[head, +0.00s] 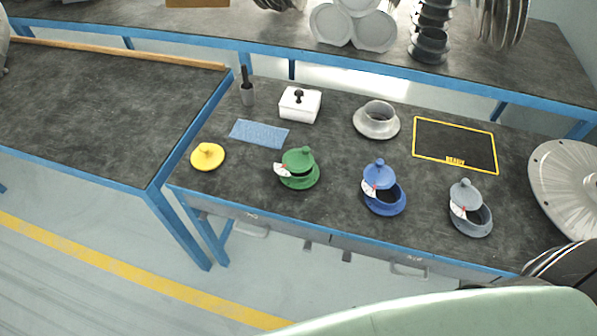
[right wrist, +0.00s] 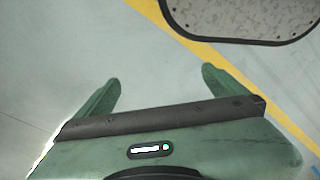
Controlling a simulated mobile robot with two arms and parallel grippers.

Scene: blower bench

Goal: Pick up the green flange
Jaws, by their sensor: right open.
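The green flange (head: 302,182) stands on the dark bench top near its front edge, in the head view. A green knobbed cap (head: 299,160) sits tilted over its opening, and a small white tag (head: 281,169) with a red mark hangs at its left. My right gripper (right wrist: 161,75) shows in the right wrist view, with its two green fingers spread apart. Nothing is between them, and only floor lies beyond. The flange is not in that view. My left gripper is in neither view.
A blue flange (head: 385,204) and a grey flange (head: 479,222) stand to the right, each with a cap. A yellow cap (head: 207,156) lies left. Behind are a blue mat (head: 259,133), a white box (head: 300,108) and a pale flange (head: 376,124). A yellow-framed area (head: 455,142) is empty.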

